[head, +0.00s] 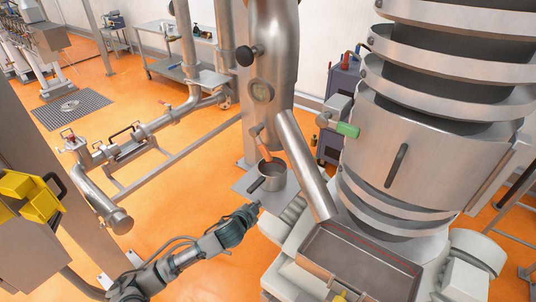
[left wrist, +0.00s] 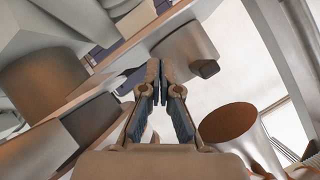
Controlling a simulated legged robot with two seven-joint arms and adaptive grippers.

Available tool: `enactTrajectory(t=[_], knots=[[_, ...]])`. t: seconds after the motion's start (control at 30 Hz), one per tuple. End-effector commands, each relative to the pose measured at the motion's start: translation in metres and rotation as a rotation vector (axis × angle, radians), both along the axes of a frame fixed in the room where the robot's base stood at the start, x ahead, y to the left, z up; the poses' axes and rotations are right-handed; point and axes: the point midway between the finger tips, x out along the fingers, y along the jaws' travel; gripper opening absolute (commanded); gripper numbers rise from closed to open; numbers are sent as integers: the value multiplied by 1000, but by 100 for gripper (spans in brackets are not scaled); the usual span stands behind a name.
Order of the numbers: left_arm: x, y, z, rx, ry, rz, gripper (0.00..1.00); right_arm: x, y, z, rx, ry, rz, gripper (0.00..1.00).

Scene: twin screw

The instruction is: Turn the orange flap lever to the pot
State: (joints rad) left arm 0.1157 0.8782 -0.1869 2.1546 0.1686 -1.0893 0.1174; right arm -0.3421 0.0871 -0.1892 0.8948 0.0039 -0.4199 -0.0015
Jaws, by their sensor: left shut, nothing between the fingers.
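A small metal pot (head: 273,176) with a dark handle stands on a grey ledge at the foot of the tall steel column in the head view. Just above it, a short orange-brown lever (head: 264,145) hangs from the column. My left gripper (head: 254,207) is below and slightly left of the pot, apart from the lever. In the left wrist view its two fingers (left wrist: 160,82) are together with nothing between them. A grey rounded body (left wrist: 184,52) with a dark end lies beyond the fingertips; I cannot tell whether it is the pot. My right gripper is not in view.
A slanted steel tube (head: 306,165) and a rectangular metal tray (head: 358,262) stand right of the gripper. A large ringed machine (head: 405,150) fills the right side. Pipework (head: 140,140) runs at left. Open orange floor (head: 165,215) lies left of my arm.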

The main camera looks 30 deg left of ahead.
Motion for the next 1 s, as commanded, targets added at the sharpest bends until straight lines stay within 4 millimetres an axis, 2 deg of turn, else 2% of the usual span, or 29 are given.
enactTrajectory(t=[0.03,0.1,0.2,0.3,0.43,0.77,0.87,1.0], knots=[[0,-4,58,58,-72,-33,0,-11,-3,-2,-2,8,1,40],[-8,-12,118,126,-149,-69,0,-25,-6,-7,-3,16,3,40],[-26,-23,180,210,-229,-108,0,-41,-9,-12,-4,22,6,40],[-41,-31,213,262,-275,-131,0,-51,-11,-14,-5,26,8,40],[-48,-34,225,286,-292,-139,0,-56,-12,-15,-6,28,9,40],[-45,-33,224,283,-292,-138,0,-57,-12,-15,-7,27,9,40],[-37,-32,225,280,-293,-137,0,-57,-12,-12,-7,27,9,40],[-15,-31,223,280,-294,-138,0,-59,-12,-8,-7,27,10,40]])
